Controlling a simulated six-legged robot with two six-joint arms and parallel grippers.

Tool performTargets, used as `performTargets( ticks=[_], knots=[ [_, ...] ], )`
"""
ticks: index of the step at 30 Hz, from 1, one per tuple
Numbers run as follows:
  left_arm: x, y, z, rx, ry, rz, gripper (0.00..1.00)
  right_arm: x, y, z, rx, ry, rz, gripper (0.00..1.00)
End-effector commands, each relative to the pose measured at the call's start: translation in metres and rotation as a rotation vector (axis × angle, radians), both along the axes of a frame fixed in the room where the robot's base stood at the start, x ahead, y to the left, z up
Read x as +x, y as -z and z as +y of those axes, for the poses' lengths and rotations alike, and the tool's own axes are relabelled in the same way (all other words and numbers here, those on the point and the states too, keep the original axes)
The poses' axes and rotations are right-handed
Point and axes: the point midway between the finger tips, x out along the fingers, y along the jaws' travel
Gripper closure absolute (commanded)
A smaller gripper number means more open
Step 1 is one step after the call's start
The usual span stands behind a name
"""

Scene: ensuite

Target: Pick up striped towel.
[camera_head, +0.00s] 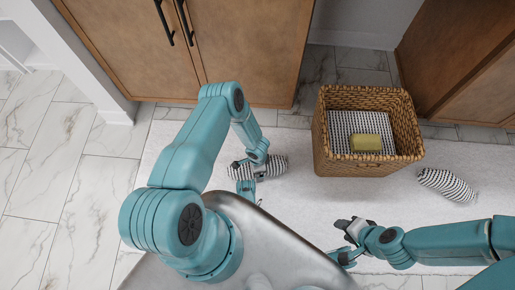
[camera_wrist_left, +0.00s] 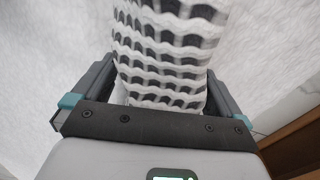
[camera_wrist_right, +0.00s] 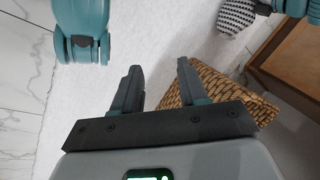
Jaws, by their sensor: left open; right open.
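A rolled white towel with dark stripes (camera_head: 272,167) lies on the pale rug beside my left gripper (camera_head: 250,177). In the left wrist view the striped towel (camera_wrist_left: 168,50) lies between the two open fingers, which stand at either side of it. I cannot tell whether they touch it. My right gripper (camera_head: 341,238) is open and empty above the rug, in front of the basket. A second striped towel (camera_head: 447,185) lies on the rug right of the basket. In the right wrist view a striped towel (camera_wrist_right: 236,15) shows at the top.
A wicker basket (camera_head: 335,168) stands on the rug (camera_head: 300,205) between the two towels. It holds striped cloth (camera_head: 360,122) and a yellow-green block (camera_head: 366,142). Wooden cabinets (camera_head: 255,50) close off the back. Marble tile floor (camera_head: 40,215) is clear on the left.

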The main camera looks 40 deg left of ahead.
Motion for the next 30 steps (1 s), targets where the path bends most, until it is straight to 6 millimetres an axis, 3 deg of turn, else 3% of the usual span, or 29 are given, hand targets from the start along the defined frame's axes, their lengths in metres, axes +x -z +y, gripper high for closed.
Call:
performTargets(
  ticks=[6, 7, 12, 23, 26, 30],
  knots=[
    [0.0, 0.002, 0.0, 0.0, 0.0, 0.0, 0.0, 0.002, 0.001, 0.0, -0.002, 0.001, -0.007, 0.57],
    [0.0, 0.002, 0.0, 0.0, 0.0, 0.0, 0.06, 0.002, 0.001, 0.0, -0.002, 0.0, -0.007, 0.57],
    [0.0, 0.002, 0.0, 0.0, 0.0, 0.0, 0.57, 0.002, 0.001, 0.0, -0.001, 0.0, -0.006, 0.57],
    [0.001, -0.006, 0.0, 0.0, 0.0, -0.001, 0.57, 0.0, -0.004, 0.0, 0.0, -0.001, 0.0, 0.57],
    [0.001, -0.019, 0.0, 0.0, 0.0, -0.001, 0.57, -0.004, -0.013, 0.001, 0.002, -0.004, 0.011, 0.57],
    [0.001, -0.052, 0.001, 0.001, 0.001, -0.002, 0.57, -0.01, -0.033, 0.004, 0.006, -0.014, 0.028, 0.57]
  ],
)
